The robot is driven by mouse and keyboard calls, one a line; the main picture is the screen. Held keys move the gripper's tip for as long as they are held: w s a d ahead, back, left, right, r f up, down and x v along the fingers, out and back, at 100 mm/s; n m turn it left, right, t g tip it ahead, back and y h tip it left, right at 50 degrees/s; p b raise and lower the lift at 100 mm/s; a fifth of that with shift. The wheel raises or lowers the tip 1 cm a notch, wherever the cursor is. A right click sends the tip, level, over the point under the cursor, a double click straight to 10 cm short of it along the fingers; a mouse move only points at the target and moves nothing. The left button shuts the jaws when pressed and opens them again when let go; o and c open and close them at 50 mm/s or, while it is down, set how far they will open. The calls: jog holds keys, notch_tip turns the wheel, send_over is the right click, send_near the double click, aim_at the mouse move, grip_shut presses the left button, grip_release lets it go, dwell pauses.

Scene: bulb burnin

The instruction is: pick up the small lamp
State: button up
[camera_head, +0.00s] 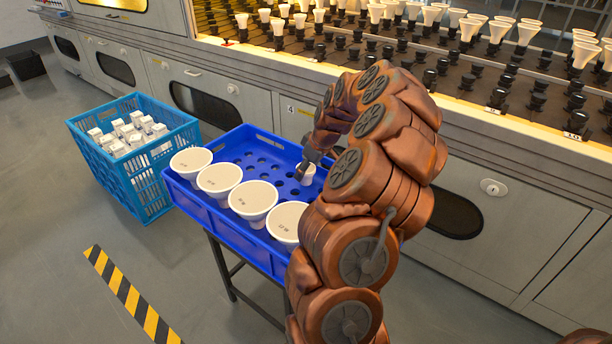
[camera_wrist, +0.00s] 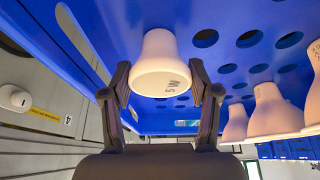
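The small lamp (camera_head: 305,174) is white and stands toward the right side of the blue tray (camera_head: 190,201), under my gripper (camera_head: 311,157). In the wrist view the small lamp (camera_wrist: 162,70) shows its round face with a short dark print, between the two fingers of my gripper (camera_wrist: 161,80). One finger is on each side, very close to the lamp. Whether both fingers press on it cannot be told. Its base end is hidden or against the tray. My arm hides part of the tray's right side.
Several larger white lamps (camera_head: 236,178) stand in a row along the tray's near side; empty holes lie behind them. A light blue crate (camera_head: 122,190) with white boxes is on the floor at left. A cabinet rack (camera_head: 480,122) with lamps and sockets stands behind.

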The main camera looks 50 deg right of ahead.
jog(key=c, duration=0.6)
jog(key=shift+r, duration=0.1)
